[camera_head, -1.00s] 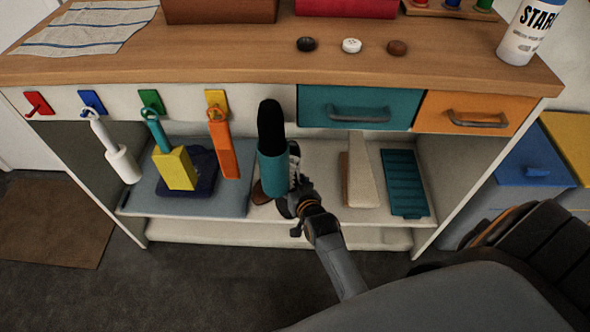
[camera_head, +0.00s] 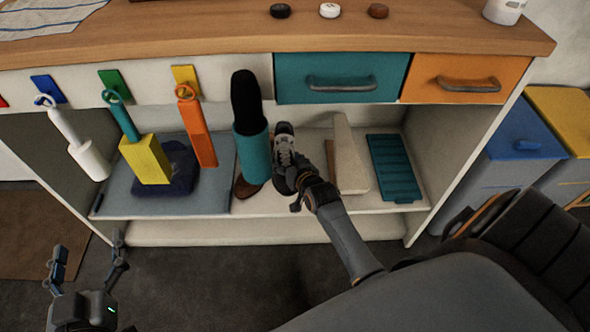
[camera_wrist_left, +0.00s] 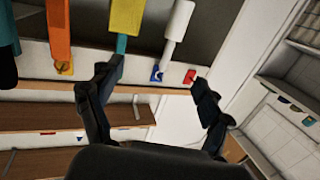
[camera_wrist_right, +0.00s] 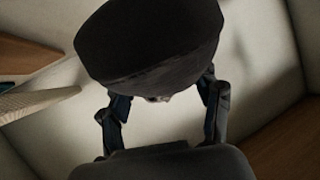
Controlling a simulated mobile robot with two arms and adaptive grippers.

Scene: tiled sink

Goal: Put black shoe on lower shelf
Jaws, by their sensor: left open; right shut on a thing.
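The black shoe (camera_head: 284,152), dark with pale laces, is held upright at the opening of the upper shelf (camera_head: 265,205). My right gripper (camera_head: 300,183) is shut on it; in the right wrist view the dark shoe (camera_wrist_right: 150,42) sits between the fingers (camera_wrist_right: 163,105). I cannot tell whether the shoe touches the shelf. The lower shelf (camera_head: 265,230) is a pale board beneath the upper one, with its visible front part bare. My left gripper (camera_head: 88,255) is open and empty at the lower left, in front of the cabinet; its fingers (camera_wrist_left: 150,105) stand apart in the left wrist view.
Left of the shoe stands a teal and black upright item (camera_head: 252,135). To its right are a cream wedge (camera_head: 347,160) and a teal ridged tray (camera_head: 393,167). Handled tools hang left, including a yellow one (camera_head: 146,160) and an orange one (camera_head: 198,133). Bins (camera_head: 520,150) stand right.

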